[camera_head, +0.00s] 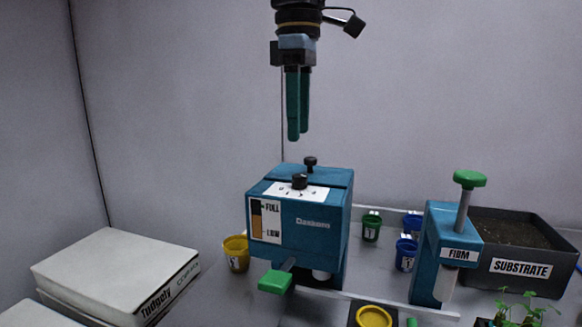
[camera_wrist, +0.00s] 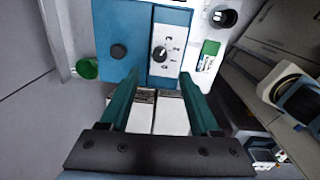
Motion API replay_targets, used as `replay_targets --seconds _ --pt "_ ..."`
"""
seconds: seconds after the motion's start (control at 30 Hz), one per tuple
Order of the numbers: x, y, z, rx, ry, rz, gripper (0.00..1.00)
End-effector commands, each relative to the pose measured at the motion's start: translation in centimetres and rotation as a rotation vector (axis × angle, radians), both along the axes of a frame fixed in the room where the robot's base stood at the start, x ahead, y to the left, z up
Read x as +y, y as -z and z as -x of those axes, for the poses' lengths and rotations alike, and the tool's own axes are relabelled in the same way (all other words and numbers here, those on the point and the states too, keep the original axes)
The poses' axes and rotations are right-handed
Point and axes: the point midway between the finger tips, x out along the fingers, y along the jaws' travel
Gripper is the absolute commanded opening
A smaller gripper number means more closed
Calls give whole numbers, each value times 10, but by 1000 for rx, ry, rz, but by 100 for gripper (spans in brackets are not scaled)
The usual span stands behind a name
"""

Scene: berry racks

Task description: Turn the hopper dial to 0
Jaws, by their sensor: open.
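The hopper (camera_head: 325,205) is a blue box with a FULL/LOW level label and a green lever (camera_head: 276,281) at its front. Its black dial (camera_head: 300,181) sits on a white numbered plate on top; it also shows in the wrist view (camera_wrist: 160,53). The dial has a white pointer mark, but the number it points to is too small to read surely. A second black knob (camera_head: 310,162) stands behind it on the top. My gripper (camera_head: 298,134) points down above the hopper, open and empty, clear of the dial. In the wrist view, its green fingers (camera_wrist: 158,75) are spread apart.
White bags (camera_head: 120,270) lie stacked at the left. A yellow cup (camera_head: 236,254) stands beside the hopper; a green cup (camera_head: 371,227) and blue cups stand right. A blue press (camera_head: 440,262) with a green-topped plunger and a substrate bin (camera_head: 520,268) are farther right.

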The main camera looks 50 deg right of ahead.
Motion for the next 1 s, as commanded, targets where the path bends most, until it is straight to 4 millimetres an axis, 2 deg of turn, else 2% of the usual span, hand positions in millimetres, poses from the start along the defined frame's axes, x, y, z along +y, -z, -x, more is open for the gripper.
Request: replay_targets --seconds 0.2,0.43,0.6,0.83,0.87,1.0 --pt "0 42 -1 0 0 -4 63" --pt "-1 72 -1 0 0 -1 63" --pt "-1 80 -1 0 0 1 63" --pt "-1 81 -2 0 0 1 63" --pt "-1 81 -2 0 0 1 62" --pt "-1 81 -2 0 0 1 46"
